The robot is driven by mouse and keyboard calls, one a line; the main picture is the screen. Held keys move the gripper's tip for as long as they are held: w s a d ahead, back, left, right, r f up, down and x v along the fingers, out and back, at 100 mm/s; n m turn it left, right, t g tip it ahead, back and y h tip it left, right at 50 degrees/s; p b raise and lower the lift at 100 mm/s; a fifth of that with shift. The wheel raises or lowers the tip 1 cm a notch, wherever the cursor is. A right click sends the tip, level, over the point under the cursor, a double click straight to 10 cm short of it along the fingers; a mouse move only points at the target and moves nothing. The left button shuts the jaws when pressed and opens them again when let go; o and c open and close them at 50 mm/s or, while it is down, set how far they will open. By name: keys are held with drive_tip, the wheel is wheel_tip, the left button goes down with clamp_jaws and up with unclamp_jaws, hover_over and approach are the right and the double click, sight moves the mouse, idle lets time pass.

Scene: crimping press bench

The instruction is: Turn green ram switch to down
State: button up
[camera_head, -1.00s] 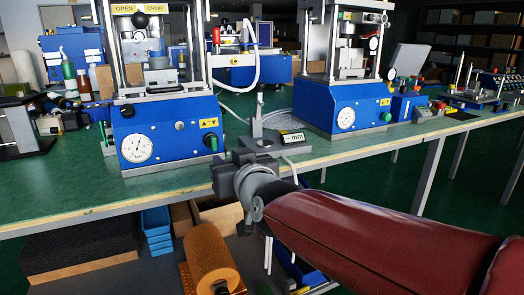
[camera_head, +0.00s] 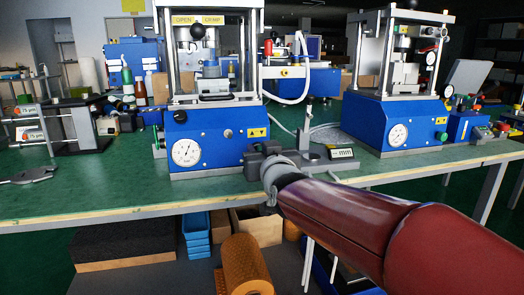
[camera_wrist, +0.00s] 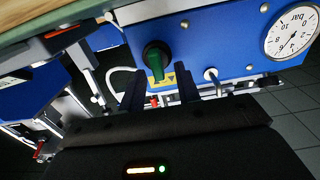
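The green ram switch (camera_wrist: 155,62) is a dark round knob with a green handle on the blue front of the press, near a yellow warning label (camera_wrist: 168,80). In the wrist view the handle runs roughly up and down the picture. My gripper (camera_wrist: 161,92) is open, its two dark fingers apart and pointing at the panel just below the switch in that picture. In the head view my gripper (camera_head: 262,153) is at the right end of the blue press base (camera_head: 212,135) and hides the switch.
A round pressure gauge (camera_head: 187,153) sits on the same panel. A stand with a "mm" display (camera_head: 341,153) is close to the right of my gripper. A second blue press (camera_head: 400,122) stands further right.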

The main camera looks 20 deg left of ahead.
drive_tip(key=shift+c, duration=0.3)
drive_tip(key=c, duration=0.6)
